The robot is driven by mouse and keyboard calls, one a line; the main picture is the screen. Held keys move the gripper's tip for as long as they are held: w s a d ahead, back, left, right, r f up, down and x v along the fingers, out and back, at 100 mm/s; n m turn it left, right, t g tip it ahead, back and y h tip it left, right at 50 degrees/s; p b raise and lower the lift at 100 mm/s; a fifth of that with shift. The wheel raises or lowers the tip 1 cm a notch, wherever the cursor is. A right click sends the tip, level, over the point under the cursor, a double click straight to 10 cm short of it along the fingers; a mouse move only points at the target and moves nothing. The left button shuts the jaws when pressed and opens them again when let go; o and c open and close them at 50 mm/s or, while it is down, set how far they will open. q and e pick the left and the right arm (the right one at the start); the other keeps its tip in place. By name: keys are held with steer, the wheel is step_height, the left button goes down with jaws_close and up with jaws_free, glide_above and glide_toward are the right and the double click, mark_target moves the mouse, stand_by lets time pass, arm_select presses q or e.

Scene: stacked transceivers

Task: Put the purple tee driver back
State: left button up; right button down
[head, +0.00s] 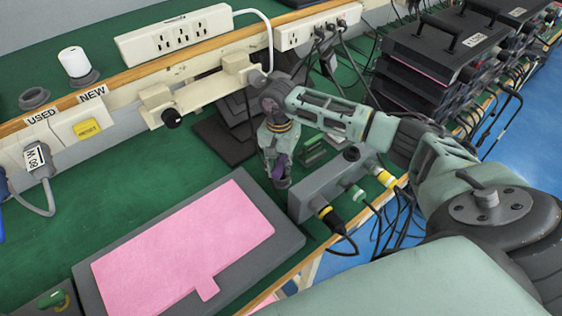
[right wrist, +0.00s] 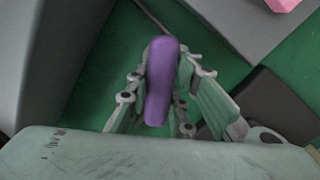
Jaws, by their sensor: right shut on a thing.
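The purple tee driver (head: 282,161) shows in the head view only as a small purple patch, mostly hidden by my right gripper (head: 277,172). In the right wrist view its rounded purple handle (right wrist: 161,82) lies between the two fingers of my right gripper (right wrist: 160,92), which is shut on it. The gripper points down over the green bench, between the pink-topped mat and the grey box. The driver's shaft cannot be made out clearly. My left gripper is not in view.
A grey box (head: 322,190) with connectors stands right beside the gripper. A pink-topped grey mat (head: 285,246) lies at front. A cream bracket (head: 205,93) with a black knob (head: 171,118) sits along the wooden ledge. Stacked black units (head: 425,75) stand at back right.

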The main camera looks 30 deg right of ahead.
steer(key=shift+f, duration=0.65)
steer(key=c, duration=1.5)
jaws_free()
steer(key=shift+o, duration=0.6)
steer(key=shift+f, duration=0.1)
steer(key=o, duration=0.4)
steer(key=shift+w+r+p, duration=0.1)
steer(key=shift+r+p, duration=1.7)
steer(key=shift+r, duration=1.75)
steer(key=shift+a, duration=0.1)
